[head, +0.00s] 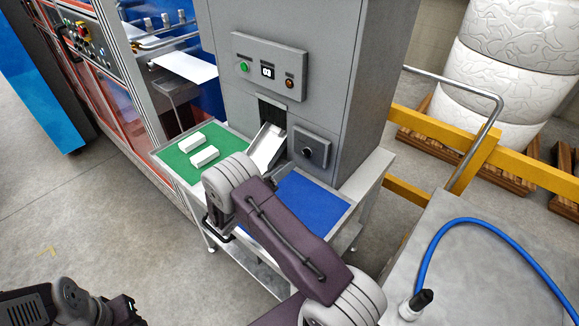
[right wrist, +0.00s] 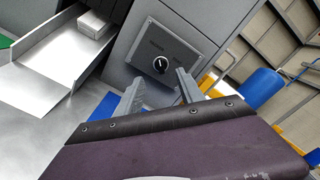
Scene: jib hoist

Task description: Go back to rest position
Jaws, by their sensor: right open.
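My right arm reaches forward across the middle of the head view. Its gripper (head: 283,178) is largely hidden behind the arm, near the machine's lower front. In the right wrist view the right gripper (right wrist: 156,82) has its two grey fingers apart with nothing between them. Beyond them is a dark knob (right wrist: 160,65) on a grey plate; the knob also shows in the head view (head: 307,151). I cannot tell whether the fingers touch the plate. Dark parts of my left arm show at the lower left of the head view; its jaws are not clear.
A metal chute (right wrist: 45,62) holds a white block (right wrist: 92,24). Two white blocks (head: 205,157) lie on a green mat (head: 177,163); a blue mat (head: 312,205) is bare. A yellow rail (head: 430,125) and a grey surface with a blue hose (head: 478,222) are at right.

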